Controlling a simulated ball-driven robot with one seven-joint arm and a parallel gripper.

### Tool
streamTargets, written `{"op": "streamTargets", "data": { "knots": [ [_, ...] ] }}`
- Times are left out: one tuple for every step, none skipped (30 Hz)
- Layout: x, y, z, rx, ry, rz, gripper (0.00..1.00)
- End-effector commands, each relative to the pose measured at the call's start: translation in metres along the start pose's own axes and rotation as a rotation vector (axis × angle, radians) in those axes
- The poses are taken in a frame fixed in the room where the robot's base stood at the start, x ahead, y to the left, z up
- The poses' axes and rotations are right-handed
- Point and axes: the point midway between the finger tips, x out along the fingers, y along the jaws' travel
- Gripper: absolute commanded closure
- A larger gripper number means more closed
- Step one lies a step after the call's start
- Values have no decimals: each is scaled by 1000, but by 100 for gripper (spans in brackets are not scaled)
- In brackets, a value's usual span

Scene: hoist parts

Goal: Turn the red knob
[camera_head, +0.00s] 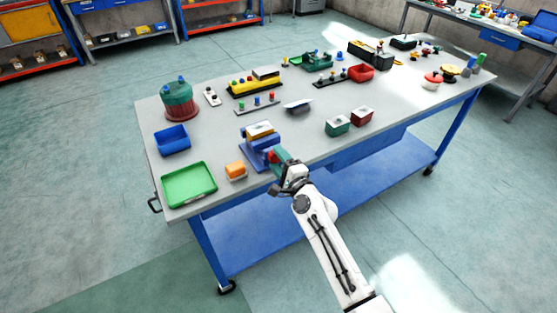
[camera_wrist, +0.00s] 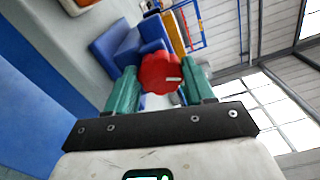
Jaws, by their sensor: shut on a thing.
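The red knob (camera_wrist: 161,73) is round with a lobed rim and a small pale mark on its face. In the wrist view it sits between the two green fingers of my gripper (camera_wrist: 160,88), which are shut on it from both sides. In the head view the knob (camera_head: 271,156) is a small red patch at the front of a blue device (camera_head: 259,152), partly covered by my gripper (camera_head: 280,157). The blue device stands on the table near its front edge and has a yellow-orange part with a light top.
On the grey table (camera_head: 300,135), a green tray (camera_head: 188,185), an orange block (camera_head: 235,170) and a blue bin (camera_head: 172,140) lie left of the device. Green (camera_head: 338,125) and red (camera_head: 362,116) boxes stand to its right. Several other parts stand farther back.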

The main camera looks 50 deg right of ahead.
Motion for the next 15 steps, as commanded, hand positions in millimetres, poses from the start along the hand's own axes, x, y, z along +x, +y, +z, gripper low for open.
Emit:
{"op": "streamTargets", "data": {
  "knots": [
    [-1,1,-2,1,2,2,77],
    [-1,1,-2,1,2,2,77],
    [-1,1,-2,1,3,2,77],
    [-1,2,-2,1,2,2,77],
    [-1,2,-2,1,3,2,77],
    [-1,2,-2,1,3,2,77],
    [-1,2,-2,1,3,2,77],
    [-1,2,-2,1,3,3,77],
    [-1,2,-2,0,3,3,77],
    [-1,2,-2,0,3,3,44],
    [-1,2,-2,0,2,3,41],
    [-1,1,-1,0,2,2,37],
    [-1,1,-1,0,2,2,34],
    [-1,1,-1,0,2,2,32],
    [0,1,-1,0,2,2,28]
  ]
}}
